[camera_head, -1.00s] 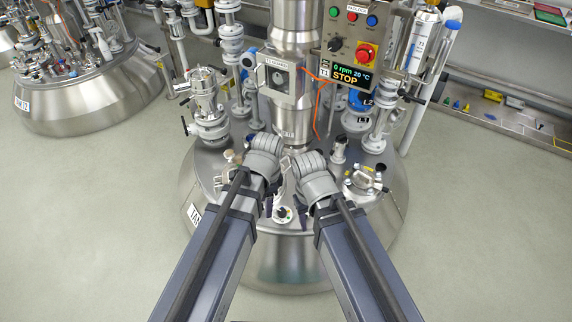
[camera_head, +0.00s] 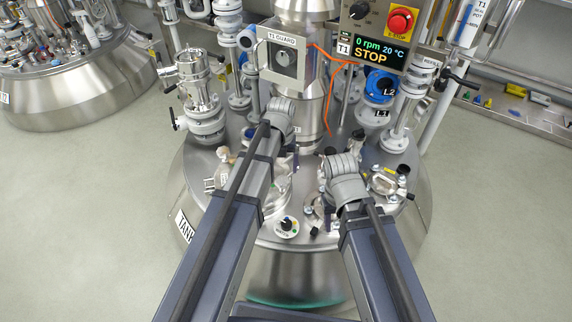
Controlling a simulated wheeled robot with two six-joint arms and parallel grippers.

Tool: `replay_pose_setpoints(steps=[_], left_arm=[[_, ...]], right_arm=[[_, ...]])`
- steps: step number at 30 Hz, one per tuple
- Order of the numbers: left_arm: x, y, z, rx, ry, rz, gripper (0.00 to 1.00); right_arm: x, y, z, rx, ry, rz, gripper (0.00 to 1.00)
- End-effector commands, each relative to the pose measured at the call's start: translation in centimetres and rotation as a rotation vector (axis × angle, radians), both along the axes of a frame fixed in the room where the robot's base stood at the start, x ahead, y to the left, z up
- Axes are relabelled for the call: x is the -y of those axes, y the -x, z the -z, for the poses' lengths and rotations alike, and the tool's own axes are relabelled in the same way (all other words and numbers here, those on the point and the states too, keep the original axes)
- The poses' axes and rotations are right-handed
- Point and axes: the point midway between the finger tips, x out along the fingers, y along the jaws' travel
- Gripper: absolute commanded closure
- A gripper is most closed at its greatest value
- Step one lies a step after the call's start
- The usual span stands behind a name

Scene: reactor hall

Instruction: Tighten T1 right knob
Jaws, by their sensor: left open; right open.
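Tank T1 (camera_head: 400,225) is the steel vessel in front of me, with its lid crowded with fittings. A metal clamp fitting with a yellow tag (camera_head: 387,182) sits on the right of the lid. I cannot tell for certain which part is the right knob; small fittings by my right wrist are partly hidden. My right gripper (camera_head: 328,208) is low over the lid, left of the clamp fitting, open and mostly hidden by its wrist. My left gripper (camera_head: 288,136) is farther back near the central column, open, its fingers largely hidden. I see nothing held.
A small dial with a black knob (camera_head: 286,224) sits at the lid's front, between my arms. The guard box (camera_head: 284,62) and steel column rise behind. The control panel with its STOP display (camera_head: 375,50) and blue L2 fitting (camera_head: 380,86) stand back right. Floor at both sides is clear.

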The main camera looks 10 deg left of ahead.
Motion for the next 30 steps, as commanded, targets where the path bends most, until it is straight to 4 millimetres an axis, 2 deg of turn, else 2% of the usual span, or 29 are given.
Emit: replay_pose_setpoints(steps=[5, 12, 14, 30], left_arm=[[0.0, 0.0, 0.4, 0.0, 0.0, 0.007, 0.12], [0.0, 0.0, 3.2, 0.0, 0.0, -0.008, 0.12], [0.0, 0.0, 2.5, 0.0, 0.0, -0.096, 0.12], [0.0, 0.0, 2.5, 0.0, -0.001, -0.809, 0.12]], right_arm=[[0.0, 0.0, 0.4, 0.0, 0.0, 0.0, 0.5], [0.0, 0.0, 3.2, 0.0, 0.0, 0.0, 0.5], [0.0, 0.0, 2.5, 0.0, 0.0, 0.0, 0.5], [0.0, 0.0, 2.5, 0.0, 0.0, 0.0, 0.5]])
